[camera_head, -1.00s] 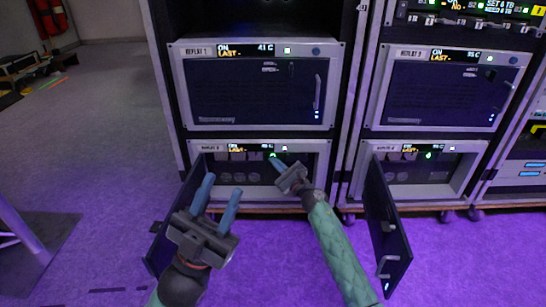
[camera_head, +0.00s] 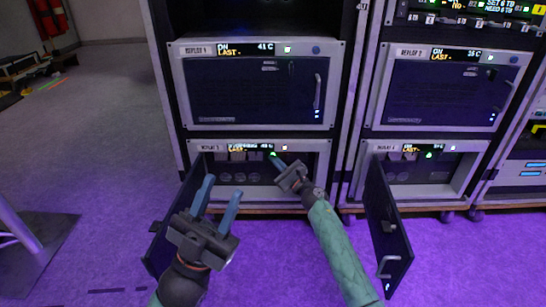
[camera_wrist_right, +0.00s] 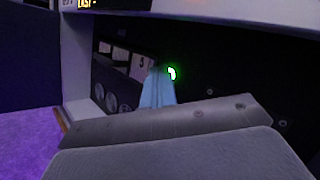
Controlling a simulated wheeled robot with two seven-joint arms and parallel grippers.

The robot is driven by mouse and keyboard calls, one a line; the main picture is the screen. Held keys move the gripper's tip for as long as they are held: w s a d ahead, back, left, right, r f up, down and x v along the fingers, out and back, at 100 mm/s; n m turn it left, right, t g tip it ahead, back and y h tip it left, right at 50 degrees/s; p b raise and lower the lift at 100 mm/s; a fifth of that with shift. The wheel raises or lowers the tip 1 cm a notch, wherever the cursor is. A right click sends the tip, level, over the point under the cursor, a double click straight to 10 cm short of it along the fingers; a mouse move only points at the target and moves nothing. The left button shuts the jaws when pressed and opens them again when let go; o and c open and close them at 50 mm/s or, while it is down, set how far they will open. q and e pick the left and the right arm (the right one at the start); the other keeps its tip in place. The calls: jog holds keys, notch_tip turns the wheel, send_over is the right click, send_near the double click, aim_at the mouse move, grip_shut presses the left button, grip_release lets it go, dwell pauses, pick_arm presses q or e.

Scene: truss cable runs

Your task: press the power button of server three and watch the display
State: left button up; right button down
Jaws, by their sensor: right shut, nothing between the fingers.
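The lower left server (camera_head: 322,160) has its front door open; its label is too small to read surely. Its small display (camera_head: 250,148) shows a yellow line of text above "LAST-". My right gripper (camera_head: 275,158) is shut and empty, with its fingertips in the opening beside a green-lit button (camera_head: 273,154). In the right wrist view the glowing button (camera_wrist_right: 171,73) is just right of the closed fingertips (camera_wrist_right: 158,70); I cannot tell whether they touch. My left gripper (camera_head: 222,188) is open and empty in front of the lower left server.
The open door (camera_head: 170,225) of the lower left server hangs beside my left gripper. Another open door (camera_head: 386,230) stands right of my right arm, from the lower right server (camera_head: 437,178). Closed servers (camera_head: 260,90) sit above.

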jog(key=shift+s, duration=0.8)
jog(key=s+p, duration=0.1)
jog(key=s, duration=0.4)
dwell(0.6)
dwell(0.5)
